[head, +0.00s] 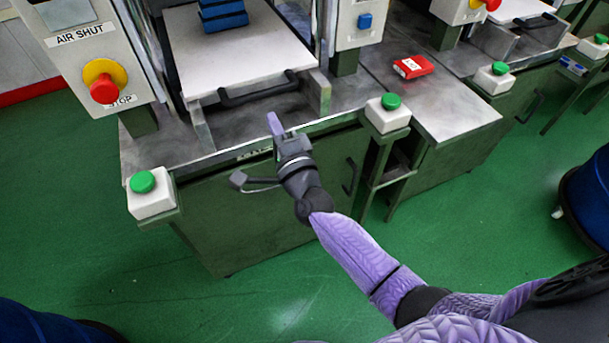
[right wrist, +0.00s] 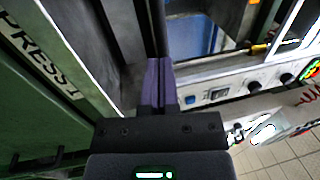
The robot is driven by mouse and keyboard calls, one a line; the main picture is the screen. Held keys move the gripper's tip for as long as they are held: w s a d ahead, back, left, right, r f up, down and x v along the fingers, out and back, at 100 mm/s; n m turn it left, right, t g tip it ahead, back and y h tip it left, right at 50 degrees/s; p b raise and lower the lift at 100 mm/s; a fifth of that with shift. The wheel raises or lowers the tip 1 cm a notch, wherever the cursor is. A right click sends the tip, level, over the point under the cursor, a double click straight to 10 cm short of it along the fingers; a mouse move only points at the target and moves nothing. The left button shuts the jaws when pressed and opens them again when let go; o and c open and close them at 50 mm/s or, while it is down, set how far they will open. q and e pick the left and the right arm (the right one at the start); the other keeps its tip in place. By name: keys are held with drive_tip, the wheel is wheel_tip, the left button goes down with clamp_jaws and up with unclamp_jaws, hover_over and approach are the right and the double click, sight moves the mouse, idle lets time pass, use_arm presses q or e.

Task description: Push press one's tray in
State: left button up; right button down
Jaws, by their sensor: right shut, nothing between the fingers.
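Press one's tray (head: 228,62) is a pale flat plate, pulled part-way out over the metal bench, with a black bar handle (head: 258,88) along its front edge. A stack of blue blocks (head: 222,14) sits on it towards the back. My right gripper (head: 274,123) is just in front of the handle, above the bench's front edge, with its purple fingers shut and empty. A gap shows between fingertips and handle in the head view. In the right wrist view the shut fingers (right wrist: 158,75) point into the press; the tray cannot be clearly made out there. My left gripper is not in view.
Green push buttons (head: 142,182) and (head: 390,102) stand at the bench's front corners. A red stop button (head: 104,88) is on the left panel. A red box (head: 413,67) lies on the side table. A "PRESS 1" label (right wrist: 42,55) shows in the wrist view.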

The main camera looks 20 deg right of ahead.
drive_tip(key=s+a+f+n+g+y+p, duration=0.1)
drive_tip(key=s+a+f+n+g+y, duration=0.25)
drive_tip(key=s+n, duration=0.35)
drive_tip(key=s+a+f+n+g+y, duration=0.25)
drive_tip(key=s+n+g, duration=0.3)
drive_tip(key=s, duration=0.35)
drive_tip(key=s+d+f+n+g+h, duration=0.3)
drive_tip(key=s+d+n+g+h, duration=0.4)
drive_tip(key=s, duration=0.7)
drive_tip(key=s+d+f+g, duration=0.2)
drive_tip(key=s+f, duration=0.1)
drive_tip(key=f, duration=0.7)
drive_tip(key=s+d+f+g, duration=0.1)
drive_tip(key=s+d+f, duration=0.15)
drive_tip(key=f, duration=0.75)
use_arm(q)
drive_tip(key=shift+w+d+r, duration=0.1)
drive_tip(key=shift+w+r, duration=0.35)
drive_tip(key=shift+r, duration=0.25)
use_arm(e)
drive_tip(key=s+d+f+g, duration=0.1)
drive_tip(key=s+d+f, duration=0.1)
drive_tip(key=s+f, duration=0.2)
drive_tip(key=s+d+f, duration=0.2)
drive_tip(key=s+f, duration=0.1)
drive_tip(key=s, duration=0.7)
drive_tip(key=shift+s+f+n+g+h, duration=0.15)
drive_tip(key=shift+f+n+g+h, duration=0.2)
drive_tip(key=shift+n+g, duration=0.1)
